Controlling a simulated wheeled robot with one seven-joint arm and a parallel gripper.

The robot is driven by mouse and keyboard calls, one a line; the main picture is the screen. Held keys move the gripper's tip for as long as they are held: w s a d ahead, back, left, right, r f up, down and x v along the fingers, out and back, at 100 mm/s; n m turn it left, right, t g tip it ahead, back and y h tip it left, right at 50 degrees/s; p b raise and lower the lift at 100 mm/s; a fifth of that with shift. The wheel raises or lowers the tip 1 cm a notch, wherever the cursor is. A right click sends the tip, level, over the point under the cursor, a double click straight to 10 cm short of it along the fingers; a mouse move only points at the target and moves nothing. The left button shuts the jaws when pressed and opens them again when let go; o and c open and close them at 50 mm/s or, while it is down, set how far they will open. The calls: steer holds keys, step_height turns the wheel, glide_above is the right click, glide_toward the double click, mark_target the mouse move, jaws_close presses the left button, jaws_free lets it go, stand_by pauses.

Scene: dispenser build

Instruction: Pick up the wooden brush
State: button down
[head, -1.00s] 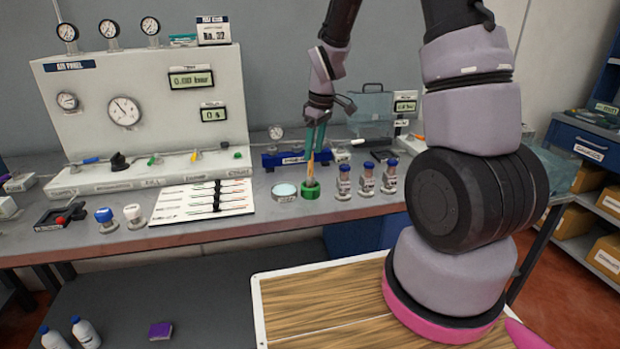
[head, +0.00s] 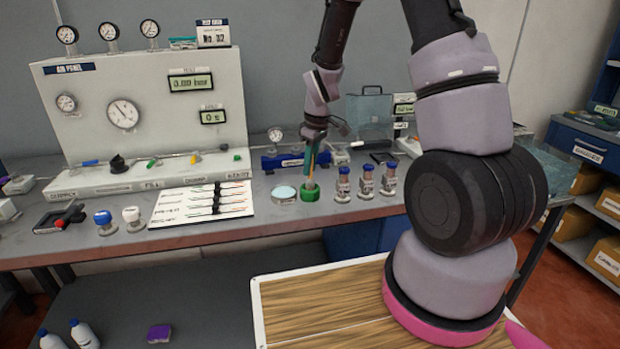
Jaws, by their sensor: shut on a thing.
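The wooden brush (head: 310,172) stands nearly upright at the green round holder (head: 313,193) on the grey bench. My gripper (head: 313,158) reaches down from above with teal fingers on either side of the brush's upper handle. It is shut on the brush. The brush's lower end is at the holder's opening; whether it is still inside is too small to tell. The fingers hide part of the handle.
A round tin with a pale lid (head: 284,194) stands just left of the holder, and blue-capped vials (head: 343,184) stand close on the right. A blue rack (head: 291,161) is behind. A white card (head: 199,206) lies to the left.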

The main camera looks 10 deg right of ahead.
step_height(320, 180, up, 10)
steer(key=shift+r, duration=0.1)
stand_by(0.4)
stand_by(1.5)
steer(key=w+a+f, duration=0.2)
steer(key=a, duration=0.6)
steer(key=shift+s+d+f, duration=0.1)
steer(key=shift+f, duration=1.35)
steer(key=shift+s+d+f, duration=0.1)
steer(key=shift+f, duration=1.35)
steer(key=shift+f, duration=0.6)
step_height(320, 180, up, 7)
